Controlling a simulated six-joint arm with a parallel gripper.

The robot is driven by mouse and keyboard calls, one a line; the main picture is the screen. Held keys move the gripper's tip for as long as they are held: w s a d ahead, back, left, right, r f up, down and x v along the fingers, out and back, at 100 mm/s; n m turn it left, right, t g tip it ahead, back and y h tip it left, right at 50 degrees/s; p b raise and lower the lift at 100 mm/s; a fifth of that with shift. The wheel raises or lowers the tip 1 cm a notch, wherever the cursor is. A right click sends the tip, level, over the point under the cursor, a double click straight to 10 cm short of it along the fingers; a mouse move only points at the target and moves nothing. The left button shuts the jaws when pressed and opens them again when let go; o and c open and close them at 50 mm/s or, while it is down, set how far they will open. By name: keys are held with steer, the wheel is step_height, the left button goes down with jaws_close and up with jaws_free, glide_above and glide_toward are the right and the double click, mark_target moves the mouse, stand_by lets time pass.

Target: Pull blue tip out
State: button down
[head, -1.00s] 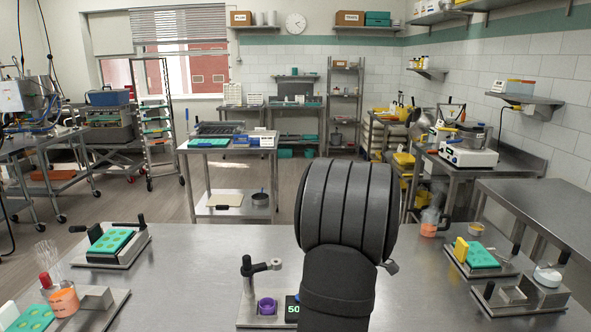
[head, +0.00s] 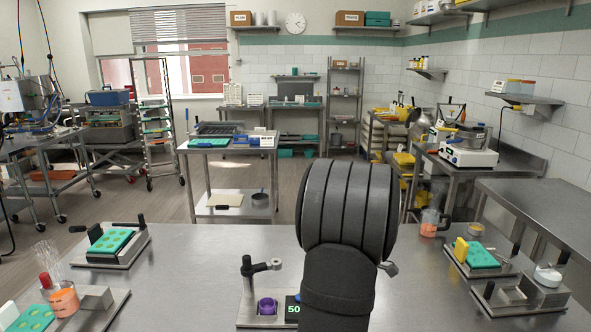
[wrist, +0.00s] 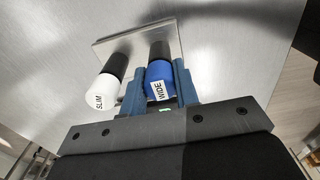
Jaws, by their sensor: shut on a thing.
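In the wrist view, the blue tip (wrist: 160,73) carries a label reading WIDE and has a black part at its far end. My gripper (wrist: 161,90) is shut on the blue tip, with one blue finger on each side of it. The black part meets a metal plate (wrist: 135,37); I cannot tell how deep it sits there. A white tip (wrist: 103,92) labelled SLIM, also with a black part, stands beside it to the left at the same plate.
In the head view, a stand with a purple cup (head: 267,306) and a green display is close left of my arm. Teal mould trays (head: 110,242) stand at the left, another (head: 480,255) at the right. An orange-filled jug (head: 430,222) is at the right. The steel table (head: 200,265) is bare between.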

steer(key=shift+r, duration=5.4)
